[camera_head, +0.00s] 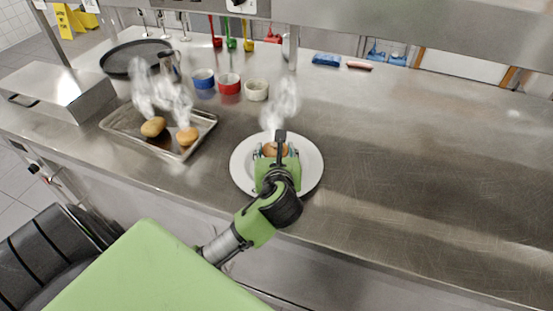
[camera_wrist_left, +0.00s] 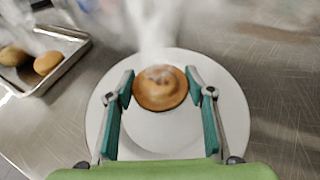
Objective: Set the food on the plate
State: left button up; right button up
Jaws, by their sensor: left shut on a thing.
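A white round plate (camera_head: 311,166) lies on the steel counter. My left gripper (camera_head: 276,150) is over the plate. It is shut on a round brown bun (camera_wrist_left: 160,88), with a teal finger on either side of it in the left wrist view. The bun shows partly in the head view (camera_head: 270,149), behind the gripper, with steam rising from it. I cannot tell whether the bun touches the plate. Two more steaming buns, a left one (camera_head: 153,127) and a right one (camera_head: 187,136), lie on a metal tray (camera_head: 203,123). My right gripper is not in view.
A steel box (camera_head: 60,88) and a dark round pan (camera_head: 120,58) stand at the left. Blue (camera_head: 203,79), red (camera_head: 229,84) and cream (camera_head: 257,91) cups stand behind the plate. The counter right of the plate is clear.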

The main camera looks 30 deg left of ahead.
pick_arm(q)
jog(key=shift+w+f, duration=0.25)
notch_tip(320, 180, down, 3)
jog(key=shift+w+f, duration=0.1)
jog(key=shift+f, duration=0.1)
jog(key=o, duration=0.6)
jog(key=shift+f, duration=0.1)
